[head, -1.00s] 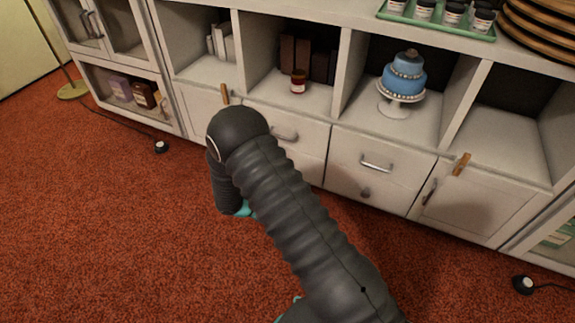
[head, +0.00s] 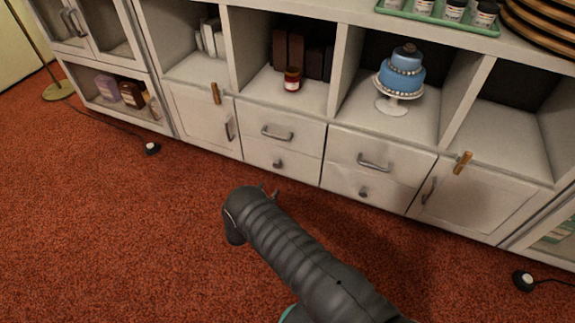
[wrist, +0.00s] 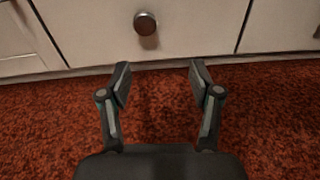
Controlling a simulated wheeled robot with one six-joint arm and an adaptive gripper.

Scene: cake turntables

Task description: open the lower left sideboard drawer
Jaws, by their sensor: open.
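The lower left drawer (head: 262,158) of the white sideboard is closed, with a small round knob (head: 278,163). In the wrist view a drawer front (wrist: 195,30) with a round metal knob (wrist: 145,22) fills the top middle. My gripper (wrist: 160,78) is open and empty there, its fingertips apart, below the knob and short of it. In the head view only a bit of my gripper (head: 275,193) shows past my arm, low in front of the drawer; the rest of it is hidden.
The upper left drawer (head: 290,130) has a bar handle and is closed. Right of it are two more closed drawers and a cabinet door (head: 475,200). A left door (head: 205,118) is also closed. A blue cake (head: 402,75) stands in a cubby.

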